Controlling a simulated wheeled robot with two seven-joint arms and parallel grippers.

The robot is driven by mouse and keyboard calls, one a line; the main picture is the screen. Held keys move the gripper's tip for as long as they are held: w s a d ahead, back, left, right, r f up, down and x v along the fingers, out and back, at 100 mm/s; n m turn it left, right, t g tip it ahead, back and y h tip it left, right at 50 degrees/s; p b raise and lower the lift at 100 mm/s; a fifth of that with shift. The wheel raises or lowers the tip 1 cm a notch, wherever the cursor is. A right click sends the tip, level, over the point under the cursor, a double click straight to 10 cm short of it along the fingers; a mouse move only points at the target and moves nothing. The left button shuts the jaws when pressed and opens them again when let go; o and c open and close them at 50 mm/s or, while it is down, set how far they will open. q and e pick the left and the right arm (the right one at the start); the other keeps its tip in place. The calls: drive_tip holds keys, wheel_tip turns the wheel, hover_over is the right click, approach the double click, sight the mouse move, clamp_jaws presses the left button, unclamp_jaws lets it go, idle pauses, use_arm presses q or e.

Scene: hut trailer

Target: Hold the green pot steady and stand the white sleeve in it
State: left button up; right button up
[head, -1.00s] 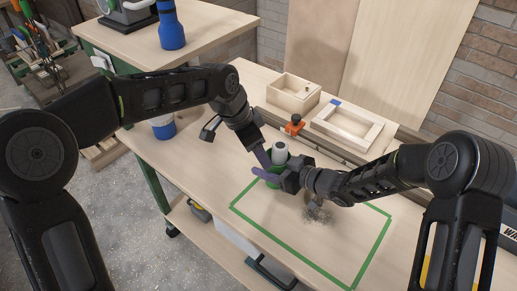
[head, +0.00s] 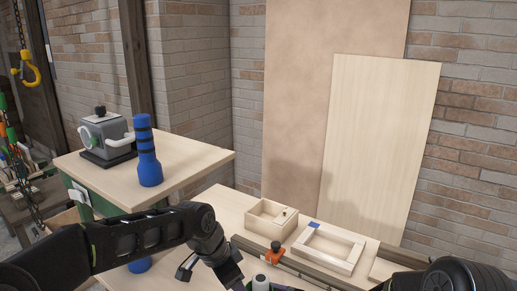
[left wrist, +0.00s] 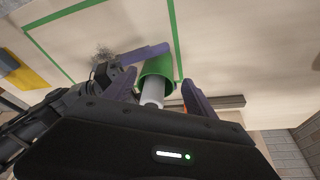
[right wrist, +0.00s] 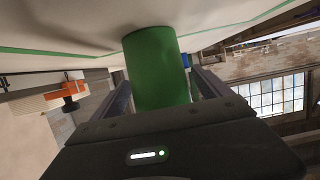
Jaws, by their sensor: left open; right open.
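The green pot (right wrist: 158,62) fills the middle of the right wrist view, between the fingers of my open right gripper (right wrist: 161,78). In the left wrist view the pot (left wrist: 160,68) shows with the white sleeve (left wrist: 152,94) standing in its mouth, its end sticking out. My left gripper (left wrist: 158,84) is open, one finger on each side of the sleeve and pot, apparently apart from the sleeve.
On the bench stand a wooden box (head: 267,222) and a wooden frame tray (head: 329,250), with an orange clamp (head: 274,254) in front. A side table holds a blue bottle (head: 148,160) and a grey machine (head: 104,137). Boards lean on the brick wall.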

drive_tip(key=v, duration=0.9)
drive_tip(key=shift+d, duration=0.1)
drive_tip(key=shift+s+d+r, duration=0.15)
drive_tip(key=shift+s+d, duration=0.05)
